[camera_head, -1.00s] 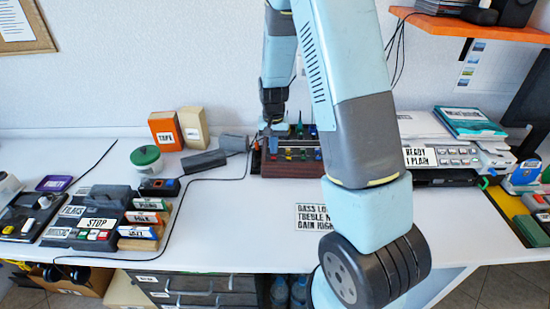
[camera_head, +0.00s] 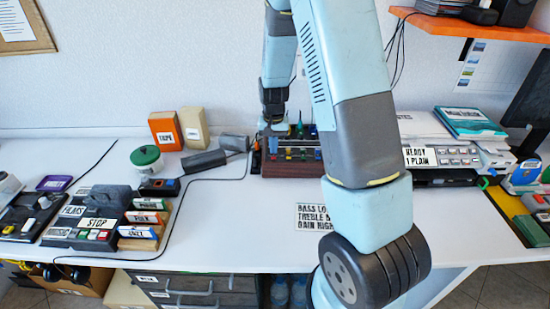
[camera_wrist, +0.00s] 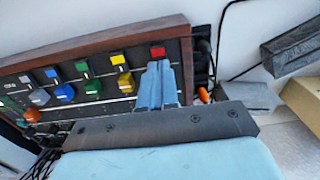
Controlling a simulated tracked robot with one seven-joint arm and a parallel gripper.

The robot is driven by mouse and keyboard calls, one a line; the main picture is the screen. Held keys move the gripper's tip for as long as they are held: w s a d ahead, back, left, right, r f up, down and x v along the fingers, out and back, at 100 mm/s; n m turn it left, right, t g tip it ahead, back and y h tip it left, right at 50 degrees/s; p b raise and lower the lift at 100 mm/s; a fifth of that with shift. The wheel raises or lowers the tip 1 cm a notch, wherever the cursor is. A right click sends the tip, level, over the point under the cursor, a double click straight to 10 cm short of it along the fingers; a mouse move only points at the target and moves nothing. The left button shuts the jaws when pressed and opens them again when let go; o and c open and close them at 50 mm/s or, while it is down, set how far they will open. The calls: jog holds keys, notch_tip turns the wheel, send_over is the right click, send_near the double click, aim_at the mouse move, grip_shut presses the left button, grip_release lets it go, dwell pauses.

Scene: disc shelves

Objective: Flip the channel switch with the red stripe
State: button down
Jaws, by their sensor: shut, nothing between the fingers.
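The mixer panel (camera_wrist: 110,112) has a dark face with a wooden edge, and in the head view it stands against the wall as a brown box (camera_head: 292,170). In the wrist view the red stripe (camera_wrist: 158,51) is at the right end of a row of coloured stripes. My gripper (camera_wrist: 158,68) is shut and empty, its blue fingers over the panel just below the red stripe. The fingers hide the switch of that channel. I cannot tell whether they touch it. My gripper is small and partly unclear in the head view (camera_head: 273,122).
Beside the fingers is the yellow switch (camera_wrist: 126,82), then the green switch (camera_wrist: 93,86) and blue switch (camera_wrist: 65,92). An orange knob (camera_wrist: 204,95) and black cables are on the other side. Dark blocks (camera_head: 204,162) lie left of the mixer.

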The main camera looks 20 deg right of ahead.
jog(key=shift+f, duration=0.25)
notch_tip(320, 180, up, 7)
dwell(1.2)
dwell(0.4)
jog(key=s+r+n+t, duration=0.1)
jog(key=s+r, duration=0.5)
jog(key=r, duration=0.3)
jog(key=s+r+n+t, duration=0.1)
jog(key=s+r+t, duration=0.1)
jog(key=s+r, duration=0.55)
jog(key=s+r+t, duration=0.1)
jog(key=s+r, duration=0.3)
jog(key=s, duration=0.3)
jog(key=s+r+n+t, duration=0.1)
jog(key=s+r, duration=0.4)
jog(key=s, duration=0.2)
jog(key=shift+s+d+n+t, duration=0.25)
jog(key=shift+s+n+t, duration=0.05)
jog(key=shift+s, duration=0.05)
